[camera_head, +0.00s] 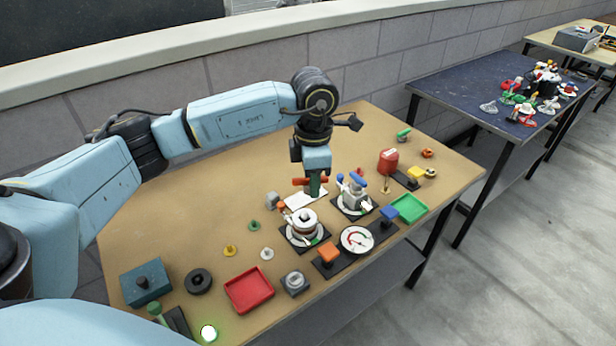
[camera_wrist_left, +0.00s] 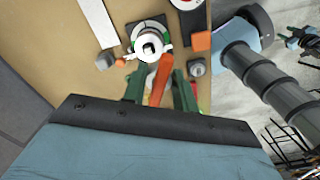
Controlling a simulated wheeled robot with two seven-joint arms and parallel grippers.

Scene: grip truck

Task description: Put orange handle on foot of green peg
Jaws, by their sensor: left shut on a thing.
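My left gripper (camera_head: 314,190) points down over the middle of the table, with its green fingers closed on the orange handle (camera_head: 299,181). In the left wrist view the orange handle (camera_wrist_left: 161,78) lies lengthwise between the two fingers (camera_wrist_left: 160,88). A small green peg with a wider foot (camera_head: 254,226) stands on the table to the left of the gripper and nearer the front. It is clear of the gripper. Other small green pieces are on the table, one at the back (camera_head: 403,134).
A white pot-like piece (camera_head: 304,224) on a dark plate and a grey valve-like piece (camera_head: 355,195) stand close to the gripper. A yellow peg (camera_head: 230,250), a white peg (camera_head: 267,254) and a red tray (camera_head: 249,290) are nearer the front. The table's left back is clear.

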